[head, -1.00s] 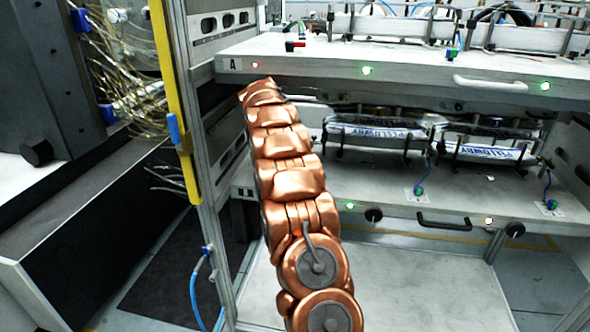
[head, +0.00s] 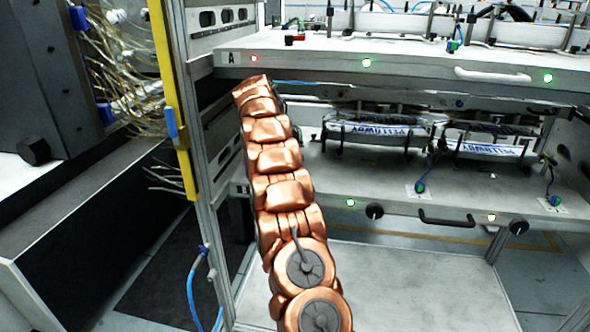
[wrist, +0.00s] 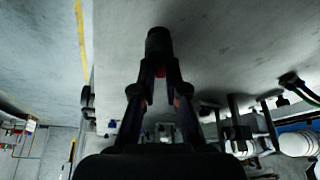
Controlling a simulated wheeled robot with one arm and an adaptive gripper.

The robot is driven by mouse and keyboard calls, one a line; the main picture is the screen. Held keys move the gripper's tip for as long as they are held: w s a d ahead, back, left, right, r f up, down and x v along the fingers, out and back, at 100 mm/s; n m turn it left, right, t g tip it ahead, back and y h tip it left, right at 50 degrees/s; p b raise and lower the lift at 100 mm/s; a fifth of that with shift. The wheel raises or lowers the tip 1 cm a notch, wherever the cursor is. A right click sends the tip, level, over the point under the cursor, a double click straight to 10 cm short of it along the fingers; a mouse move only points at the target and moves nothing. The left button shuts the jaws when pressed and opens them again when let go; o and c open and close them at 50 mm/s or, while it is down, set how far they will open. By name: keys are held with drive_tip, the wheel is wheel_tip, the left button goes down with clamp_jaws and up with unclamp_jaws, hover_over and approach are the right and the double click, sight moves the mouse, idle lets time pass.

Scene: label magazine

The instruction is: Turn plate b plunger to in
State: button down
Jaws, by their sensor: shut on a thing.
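In the wrist view my gripper (wrist: 161,75) is shut on a black cylindrical knob (wrist: 158,43), with a bit of red showing between the fingertips. I take this knob for the plunger; whether it is in or out cannot be told. It stands against a broad grey plate surface (wrist: 225,45). In the head view my copper arm reaches into the gap below the upper plate marked A (head: 310,65), and my gripper is hidden there. The lower plate (head: 330,180), which I take for plate b, has its left end mostly covered by my arm.
The lower plate's front edge carries black knobs (head: 374,212), a black handle (head: 445,219) and small lights. Wrapped packs (head: 378,130) sit on black posts above it. A frame post with a yellow strip (head: 172,95) stands close left of my arm.

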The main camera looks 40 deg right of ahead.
drive_tip(key=shift+a+m, duration=0.1)
drive_tip(key=shift+m, duration=0.5)
drive_tip(key=c, duration=1.2)
unclamp_jaws()
drive_tip(key=shift+r+n, duration=0.15)
drive_tip(key=shift+n, duration=0.35)
drive_tip(key=shift+n+p, duration=0.5)
drive_tip(key=shift+w+n+t+p, duration=0.15)
drive_tip(key=shift+n+t+p, duration=0.35)
drive_tip(key=shift+n+p, duration=0.55)
